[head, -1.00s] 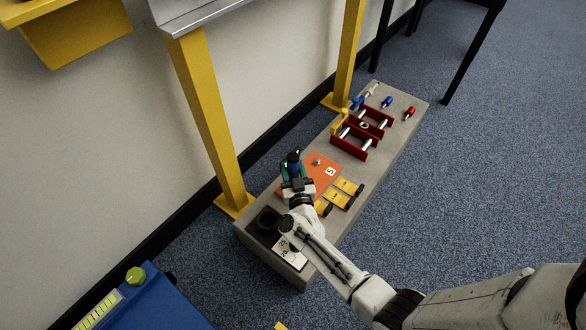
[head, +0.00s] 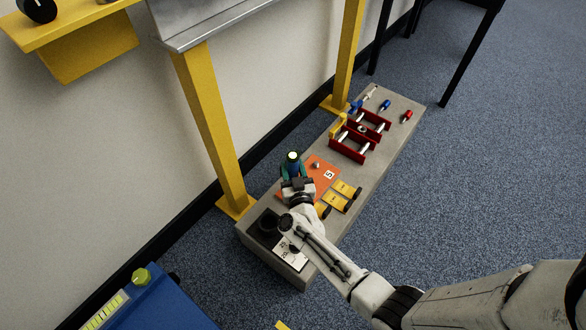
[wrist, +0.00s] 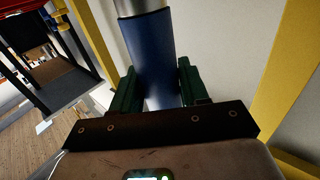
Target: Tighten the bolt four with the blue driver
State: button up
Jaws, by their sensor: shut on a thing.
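My gripper (head: 293,168) is at the left edge of an orange plate (head: 322,178) on the grey bench. In the wrist view its green fingers (wrist: 155,92) are shut on a thick blue cylinder (wrist: 150,55) with a silvery metal end, which looks like a driver. In the head view the top of the held thing (head: 293,156) shows pale. A metal bolt head (head: 316,165) sits on the plate, near a label reading 5. No label for bolt four is readable; my gripper covers part of the plate. Whether the held thing touches a bolt cannot be seen.
Yellow tags (head: 340,194) lie right of the plate. A red frame (head: 350,150) with metal rods stands beyond, with small blue (head: 385,105) and red (head: 407,116) pieces past it. A yellow post (head: 215,135) stands close on the left.

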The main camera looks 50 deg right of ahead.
aim_at(294, 168)
jog(key=shift+r+p, duration=1.35)
jog(key=shift+r, duration=0.2)
